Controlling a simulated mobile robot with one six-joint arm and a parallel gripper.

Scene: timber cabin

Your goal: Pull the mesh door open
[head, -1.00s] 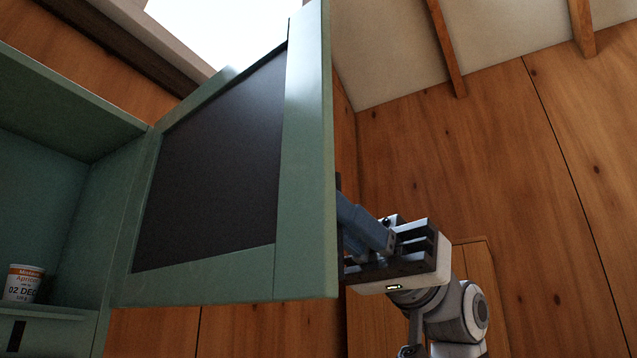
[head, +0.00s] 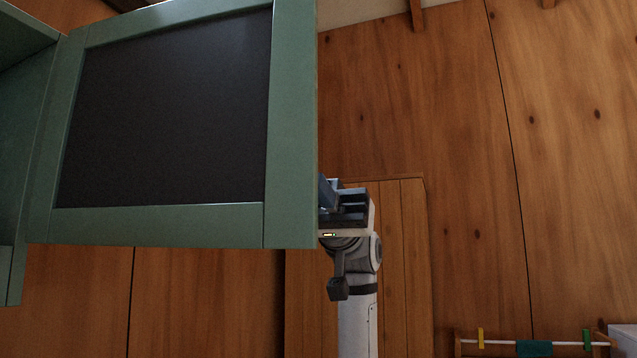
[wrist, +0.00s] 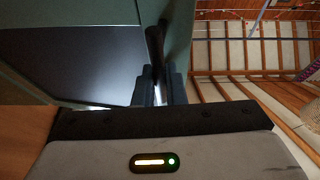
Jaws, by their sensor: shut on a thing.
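The mesh door (head: 291,130) is a green frame around a dark panel. It stands swung out from the green cabinet (head: 22,170) at the left of the head view, joined along its left side. In the wrist view the door frame (wrist: 181,30) and dark panel show close ahead. A dark upright handle (wrist: 155,45) runs down between the fingers. My gripper (wrist: 160,88) is shut on this handle. In the head view my gripper sits at the door's lower right edge, its blue fingers partly hidden behind the frame.
Timber wall (head: 450,130) fills the background. A drying rack with small coloured items (head: 535,347) stands at the bottom right of the head view. The space right of the door looks open.

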